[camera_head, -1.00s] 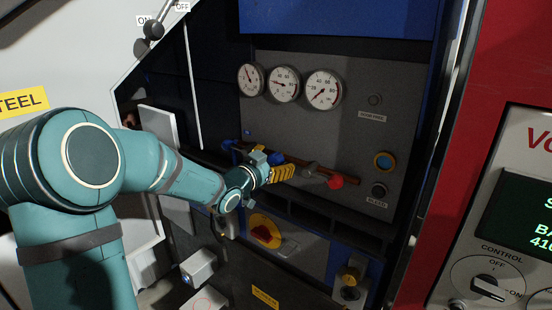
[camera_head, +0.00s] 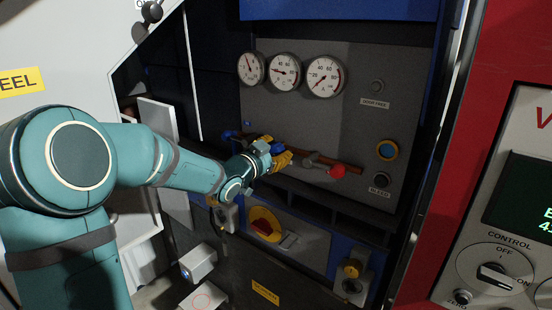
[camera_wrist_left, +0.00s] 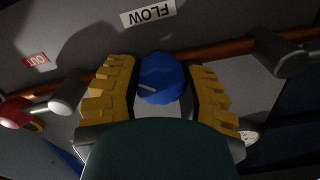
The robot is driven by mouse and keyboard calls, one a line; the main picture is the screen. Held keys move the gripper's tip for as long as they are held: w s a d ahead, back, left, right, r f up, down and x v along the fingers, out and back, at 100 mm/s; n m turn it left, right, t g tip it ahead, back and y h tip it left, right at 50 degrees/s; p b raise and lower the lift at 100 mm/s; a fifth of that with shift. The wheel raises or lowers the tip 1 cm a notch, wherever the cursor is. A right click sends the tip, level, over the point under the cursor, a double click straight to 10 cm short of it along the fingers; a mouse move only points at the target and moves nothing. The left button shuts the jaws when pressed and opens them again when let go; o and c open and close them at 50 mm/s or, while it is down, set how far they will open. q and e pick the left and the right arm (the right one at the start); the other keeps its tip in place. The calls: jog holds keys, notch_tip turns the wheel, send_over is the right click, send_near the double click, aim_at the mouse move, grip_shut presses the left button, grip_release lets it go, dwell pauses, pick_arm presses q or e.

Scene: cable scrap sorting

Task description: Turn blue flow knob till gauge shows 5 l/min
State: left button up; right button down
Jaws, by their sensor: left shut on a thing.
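The blue flow knob (camera_wrist_left: 162,78) sits between the two yellow fingers of my left gripper (camera_wrist_left: 160,84) in the left wrist view, under an upside-down FLOW label (camera_wrist_left: 148,14). A pale pointer mark shows on the knob's face. The left gripper is shut on the knob. In the head view my left gripper (camera_head: 284,157) is at the pipe, its fingers covering most of the knob. Three round white gauges, left (camera_head: 251,68), middle (camera_head: 285,72) and right (camera_head: 324,77), are above; their needles are too small to read exactly. My right gripper is not in view.
A copper pipe (camera_head: 348,166) runs along the grey panel, with a red knob (camera_head: 338,171) right of the gripper. Below are a yellow-and-red switch (camera_head: 265,225) and a ledge. A red cabinet (camera_head: 450,150) stands right.

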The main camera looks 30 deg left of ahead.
pick_arm(q)
jog(key=m+b, duration=0.2)
jog(key=b, duration=0.1)
jog(key=shift+f, duration=0.1)
jog(key=shift+d+m+b, duration=0.1)
jog(key=shift+m+b, duration=0.4)
jog(key=shift+b, duration=0.05)
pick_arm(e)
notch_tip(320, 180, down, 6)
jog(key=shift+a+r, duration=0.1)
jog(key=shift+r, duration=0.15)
pick_arm(q)
jog(key=shift+r, duration=0.2)
jog(key=o, duration=1.2)
jog(key=s, duration=0.8)
jog(key=s+a, duration=0.1)
jog(key=s, duration=0.3)
jog(key=shift+f, duration=0.1)
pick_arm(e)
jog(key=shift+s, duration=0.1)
